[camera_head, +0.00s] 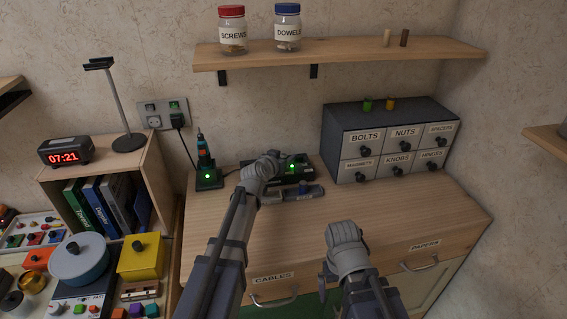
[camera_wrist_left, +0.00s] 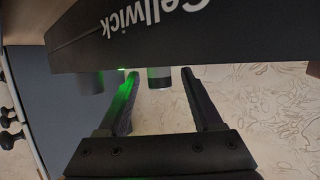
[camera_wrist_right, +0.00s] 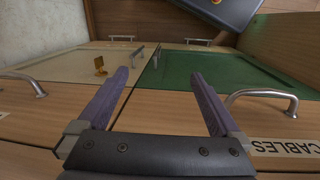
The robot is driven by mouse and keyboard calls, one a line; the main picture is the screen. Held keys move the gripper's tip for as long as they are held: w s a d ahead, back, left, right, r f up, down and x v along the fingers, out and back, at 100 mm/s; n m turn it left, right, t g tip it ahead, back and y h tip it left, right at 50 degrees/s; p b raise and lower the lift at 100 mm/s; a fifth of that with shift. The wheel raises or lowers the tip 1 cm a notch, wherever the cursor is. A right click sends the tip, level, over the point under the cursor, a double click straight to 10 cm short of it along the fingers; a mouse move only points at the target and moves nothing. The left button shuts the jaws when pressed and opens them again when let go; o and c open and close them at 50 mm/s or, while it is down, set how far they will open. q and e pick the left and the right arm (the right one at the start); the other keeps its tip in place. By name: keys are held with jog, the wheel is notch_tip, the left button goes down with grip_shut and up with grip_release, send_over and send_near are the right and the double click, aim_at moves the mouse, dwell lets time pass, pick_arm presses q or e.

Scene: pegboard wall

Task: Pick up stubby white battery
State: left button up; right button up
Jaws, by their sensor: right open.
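My left gripper (camera_wrist_left: 160,74) is open at the black Cellwick charger (camera_wrist_left: 200,38), which appears upside down in the left wrist view. A short cylinder (camera_wrist_left: 160,79) stands out from the charger between the fingertips, with a gap on both sides; it looks dark grey with a paler end, so its true colour is unclear. A second cylinder (camera_wrist_left: 90,82) is to its left. In the head view, my left arm hides part of the charger (camera_head: 312,168). A cream cylinder (camera_head: 386,38) stands on the wall shelf. My right gripper (camera_wrist_right: 160,74) is open and empty, before the desk front.
A grey device (camera_head: 303,191) lies in front of the charger. A drawer cabinet (camera_head: 392,140) stands right, with green (camera_head: 367,105) and yellow (camera_head: 390,103) cylinders on top. A screwdriver stand (camera_head: 207,178) is left of the charger. The desktop's right part (camera_head: 420,205) is clear.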

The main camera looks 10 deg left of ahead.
aim_at(284, 155)
pick_arm(q)
grip_shut()
dwell(0.3)
dwell(0.4)
notch_tip(284, 155, up, 10)
jog(key=p, duration=1)
